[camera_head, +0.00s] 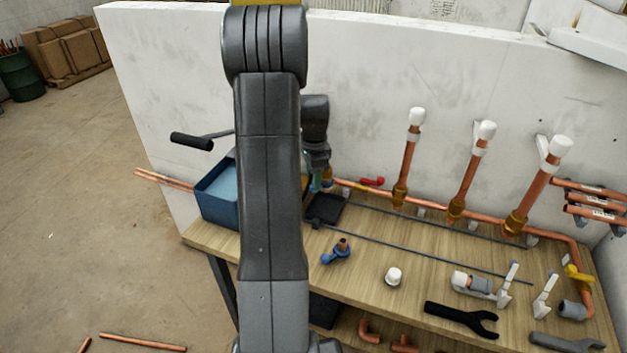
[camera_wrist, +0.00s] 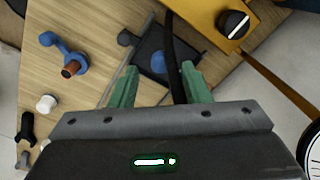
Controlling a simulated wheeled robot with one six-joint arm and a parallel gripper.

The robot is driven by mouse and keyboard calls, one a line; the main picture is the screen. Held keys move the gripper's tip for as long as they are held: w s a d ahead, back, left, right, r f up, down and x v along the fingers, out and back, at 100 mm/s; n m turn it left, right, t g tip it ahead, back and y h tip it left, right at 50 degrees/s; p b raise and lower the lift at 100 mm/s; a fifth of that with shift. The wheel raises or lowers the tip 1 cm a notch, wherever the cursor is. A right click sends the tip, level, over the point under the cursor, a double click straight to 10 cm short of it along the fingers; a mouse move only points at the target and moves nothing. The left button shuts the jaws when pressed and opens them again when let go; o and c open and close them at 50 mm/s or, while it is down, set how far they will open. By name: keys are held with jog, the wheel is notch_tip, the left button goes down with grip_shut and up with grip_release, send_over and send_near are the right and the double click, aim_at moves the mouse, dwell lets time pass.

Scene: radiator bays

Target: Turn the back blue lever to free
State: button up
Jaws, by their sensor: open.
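My gripper (camera_wrist: 159,67) is open, its two green fingers apart. In the head view my gripper (camera_head: 317,183) is partly hidden by my arm and hangs near the back of the bench. A rounded blue part (camera_wrist: 158,62) shows between and beyond the fingertips in the wrist view, over a black pad. I cannot tell whether it is the back blue lever. Another blue lever (camera_head: 336,252) with a copper stub lies nearer the bench front; it also shows at left in the wrist view (camera_wrist: 62,48). The gripper does not touch that one.
A black pad (camera_head: 328,209) and a blue box (camera_head: 217,198) are near my arm. A red lever (camera_head: 372,181) sits on the copper pipe along the wall. A yellow box with a black knob (camera_wrist: 234,23) and a dark hose (camera_wrist: 178,60) are close to the fingers.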

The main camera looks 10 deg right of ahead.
jog(key=shift+f, duration=1.3)
jog(key=shift+w, duration=0.1)
grip_shut()
jog(key=shift+w+a+m+b, duration=0.25)
jog(key=shift+w+m+b, duration=0.05)
jog(key=shift+m, duration=0.3)
jog(key=shift+w+a+m, duration=0.15)
jog(key=shift+w+m, duration=0.15)
jog(key=shift+m, duration=0.4)
grip_release()
